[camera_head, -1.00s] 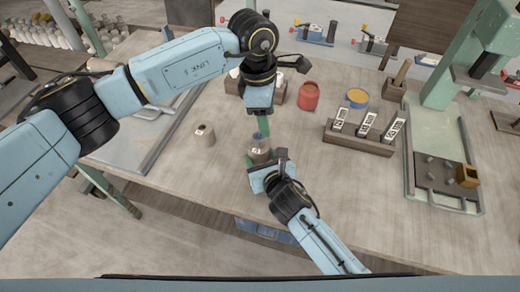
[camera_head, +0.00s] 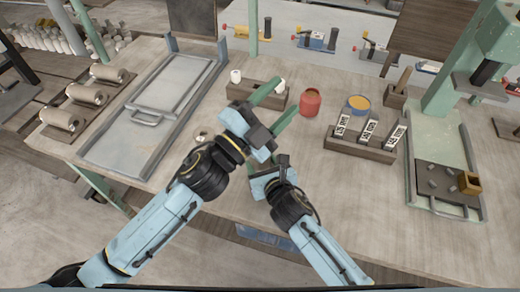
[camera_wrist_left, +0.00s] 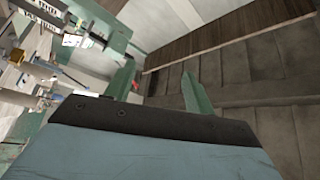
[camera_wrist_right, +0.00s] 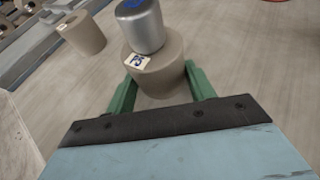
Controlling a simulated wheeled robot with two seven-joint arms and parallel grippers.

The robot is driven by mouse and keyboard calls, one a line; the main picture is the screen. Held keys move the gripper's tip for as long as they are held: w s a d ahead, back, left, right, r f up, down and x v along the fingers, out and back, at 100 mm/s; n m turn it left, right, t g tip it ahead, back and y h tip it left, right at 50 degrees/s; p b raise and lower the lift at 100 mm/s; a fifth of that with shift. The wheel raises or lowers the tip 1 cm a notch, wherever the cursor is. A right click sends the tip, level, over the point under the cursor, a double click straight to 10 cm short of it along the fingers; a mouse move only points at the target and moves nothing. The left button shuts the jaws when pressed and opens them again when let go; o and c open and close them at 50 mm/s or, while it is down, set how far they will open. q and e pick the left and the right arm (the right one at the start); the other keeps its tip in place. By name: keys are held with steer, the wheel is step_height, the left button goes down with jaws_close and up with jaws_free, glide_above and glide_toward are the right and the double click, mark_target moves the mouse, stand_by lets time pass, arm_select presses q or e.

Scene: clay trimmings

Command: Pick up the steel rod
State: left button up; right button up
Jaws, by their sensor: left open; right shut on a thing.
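The steel rod (camera_wrist_right: 141,26) is a short shiny cylinder with a blue top. In the right wrist view it stands in a tan, labelled round holder (camera_wrist_right: 163,80). My right gripper (camera_wrist_right: 160,82) is shut around that holder, one finger on each side. In the head view my left gripper's wrist hides the rod and most of the holder. My left gripper (camera_head: 287,95) is open, its green fingers spread and pointing toward the back of the table. Nothing is between them in the left wrist view (camera_wrist_left: 157,85).
A second tan cylinder (camera_wrist_right: 82,33) stands nearby. Beyond my left gripper are a wooden block with white pieces (camera_head: 242,90), a red jar (camera_head: 310,103) and a yellow-topped tin (camera_head: 357,103). A labelled rack (camera_head: 360,147) is to the right.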

arm_select(q)
steer(key=s+a+f+n+g+y, duration=0.1)
steer(key=s+a+f+n+y, duration=0.25)
steer(key=f+n, duration=0.4)
steer(key=s+a+f+n+g+y, duration=0.1)
steer(key=s+a+f+n+y, duration=0.1)
steer(key=a+f+n+y, duration=0.5)
steer(key=shift+n+h, duration=0.45)
steer(key=shift+h, duration=0.4)
steer(key=shift+s+d+r+x, duration=0.1)
steer(key=shift+d+x, duration=0.15)
steer(key=shift+x, duration=1.85)
steer(key=shift+s+d+r+x, duration=0.1)
steer(key=shift+d+x, duration=0.15)
steer(key=shift+x, duration=1.85)
steer(key=shift+s+d+r+x, duration=0.1)
steer(key=shift+d+x, duration=0.1)
steer(key=shift+x, duration=1.85)
steer(key=c, duration=1.1)
jaws_close()
